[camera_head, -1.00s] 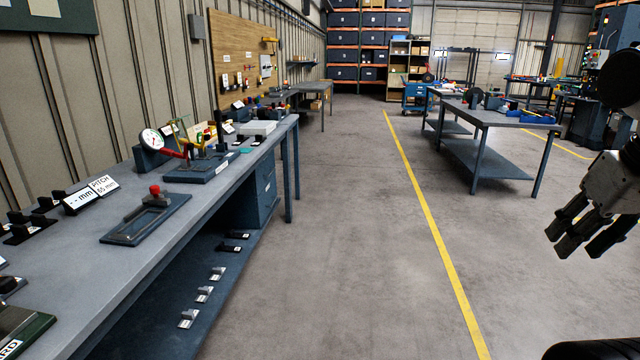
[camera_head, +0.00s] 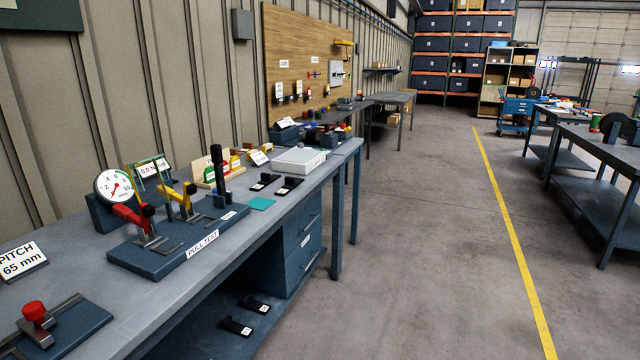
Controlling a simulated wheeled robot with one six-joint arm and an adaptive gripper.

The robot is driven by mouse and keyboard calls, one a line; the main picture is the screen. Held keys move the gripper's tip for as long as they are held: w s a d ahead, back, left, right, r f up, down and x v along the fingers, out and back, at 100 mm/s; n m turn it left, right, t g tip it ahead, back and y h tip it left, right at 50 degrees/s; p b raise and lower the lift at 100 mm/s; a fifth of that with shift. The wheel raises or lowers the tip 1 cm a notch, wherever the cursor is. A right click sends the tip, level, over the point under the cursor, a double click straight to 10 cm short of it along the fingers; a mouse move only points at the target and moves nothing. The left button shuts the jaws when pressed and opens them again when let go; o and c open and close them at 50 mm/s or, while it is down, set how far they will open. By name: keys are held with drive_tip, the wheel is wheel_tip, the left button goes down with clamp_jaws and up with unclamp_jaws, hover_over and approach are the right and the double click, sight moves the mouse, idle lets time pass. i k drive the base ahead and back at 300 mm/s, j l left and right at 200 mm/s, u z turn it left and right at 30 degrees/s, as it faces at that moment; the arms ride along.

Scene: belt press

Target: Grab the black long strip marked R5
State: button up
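Two black strips with small white labels lie on the bench's lower shelf, a nearer one (camera_head: 236,327) and a farther one (camera_head: 254,305). Two more black pieces with white labels lie on the bench top beside the white box, one at left (camera_head: 264,182) and one at right (camera_head: 289,186). The labels are too small to read, so I cannot tell which piece is marked R5. My gripper is not in view.
The grey bench (camera_head: 90,292) runs along the left wall. On it stand a pull test fixture (camera_head: 180,240) with a dial gauge (camera_head: 115,187), a white box (camera_head: 298,160) and a teal pad (camera_head: 261,204). The floor (camera_head: 420,260) to the right is clear; another table (camera_head: 600,175) stands at far right.

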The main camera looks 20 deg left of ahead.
sight(266, 179)
drive_tip(key=i+l+u, duration=0.2)
drive_tip(key=i, duration=1.2)
drive_tip(key=i+u, duration=0.65)
drive_tip(key=i, duration=0.2)
drive_tip(key=i+u, duration=0.25)
drive_tip(key=u, duration=0.15)
drive_tip(key=i+u, duration=0.2)
drive_tip(key=u, duration=0.2)
drive_tip(key=i+l+u, duration=0.15)
drive_tip(key=u, duration=0.2)
drive_tip(key=i+l+u, duration=0.15)
drive_tip(key=u, duration=0.25)
drive_tip(key=i+l, duration=0.05)
drive_tip(key=i, duration=0.05)
